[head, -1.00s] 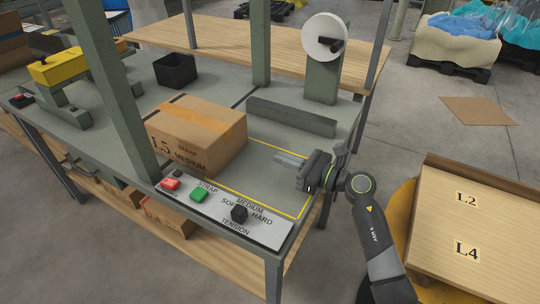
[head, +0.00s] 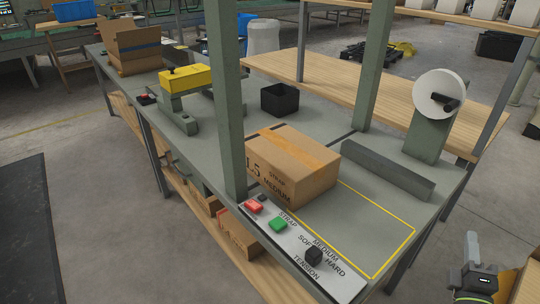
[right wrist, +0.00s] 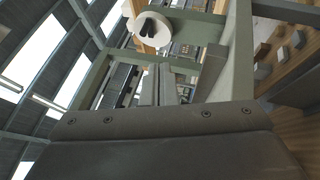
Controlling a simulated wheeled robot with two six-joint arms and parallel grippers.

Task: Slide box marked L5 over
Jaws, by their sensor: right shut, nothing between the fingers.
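The cardboard box marked L5 (head: 290,165) sits on the grey strapping table (head: 215,143) in the head view. It stands just right of the green post, partly at the left end of the yellow outlined area (head: 365,225). "Strap" and "medium" are printed on its side. My right gripper (head: 472,250) is at the lower right of the head view, beyond the table's right edge and well apart from the box. It is shut and empty. In the right wrist view, fingers (right wrist: 165,85) point toward the table frame. My left gripper is not in view.
A control panel (head: 300,250) with a red button, a green button and a black knob lies along the front edge. Green posts (head: 230,100) rise from the table. A grey rail (head: 388,174), a tape roll (head: 438,93), a black bin (head: 281,99) and a yellow device (head: 187,78) stand on it.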

